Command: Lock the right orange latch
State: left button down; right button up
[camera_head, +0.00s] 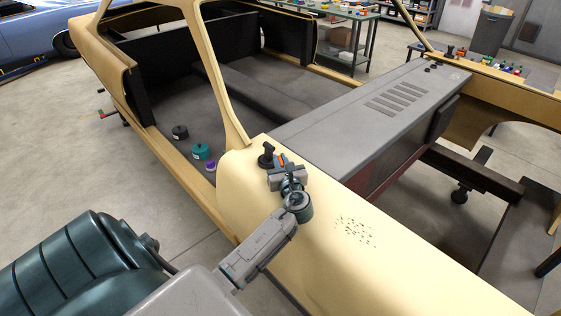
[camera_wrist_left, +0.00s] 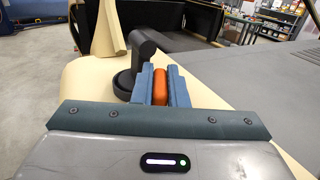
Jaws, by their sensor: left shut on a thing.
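The orange latch (camera_wrist_left: 160,86) sits between the two blue-grey fingers of my left gripper (camera_wrist_left: 161,84), which are shut on it. In the head view the orange latch (camera_head: 281,159) shows as a small patch at the tip of my left gripper (camera_head: 284,170), on the cream car body panel (camera_head: 260,200). A black knob-like post (camera_head: 266,154) stands just left of it; in the wrist view the black post (camera_wrist_left: 140,60) rises beside the left finger. The fingers hide the latch's lower part and base. My right gripper is not in view.
A grey slotted panel (camera_head: 385,100) lies right of the latch. Several small round pots, including a teal one (camera_head: 201,151), stand on the car floor to the left. The window pillar (camera_head: 222,90) rises close behind the gripper. Tables with parts stand at the back.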

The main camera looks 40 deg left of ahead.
pick_arm(q)
jog(key=c, duration=1.4)
grip_release()
jog(key=shift+c, duration=0.2)
jog(key=shift+s+d+f+b, duration=0.15)
jog(key=shift+s+d+b, duration=0.15)
jog(key=shift+d, duration=0.1)
jog(key=b+v, duration=0.3)
jog(key=v, duration=0.6)
jog(key=shift+w+b, duration=0.1)
jog(key=shift+b, duration=0.25)
jog(key=shift+s+d, duration=0.25)
jog(key=shift+d, duration=0.1)
